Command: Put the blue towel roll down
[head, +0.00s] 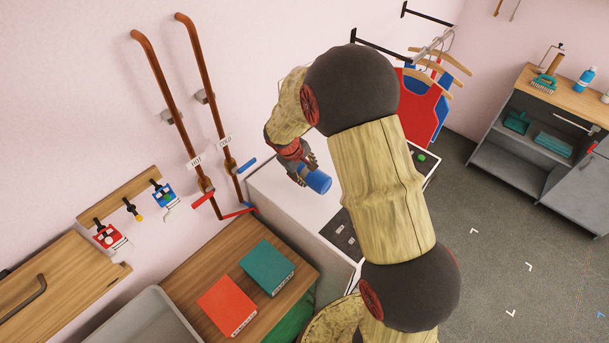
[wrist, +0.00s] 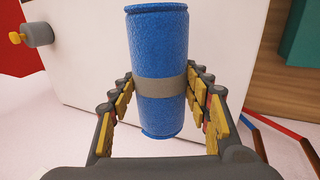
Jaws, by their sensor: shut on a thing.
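The blue towel roll (head: 319,182) has a grey band (wrist: 161,88) around its middle. My gripper (head: 303,174) is shut on it, over the white counter (head: 274,192) by the wall. In the wrist view the roll (wrist: 158,45) sits between the two fingers of my gripper (wrist: 162,84), with its long side across the jaws. Whether the roll's underside touches the counter I cannot tell. My arm hides part of the counter in the head view.
A wooden table (head: 193,262) with a red book (head: 227,305) and a teal book (head: 267,268) stands in front of the counter. Copper pipes (head: 208,110) with blue and red valve handles run up the wall beside it. Aprons (head: 424,105) hang behind my arm.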

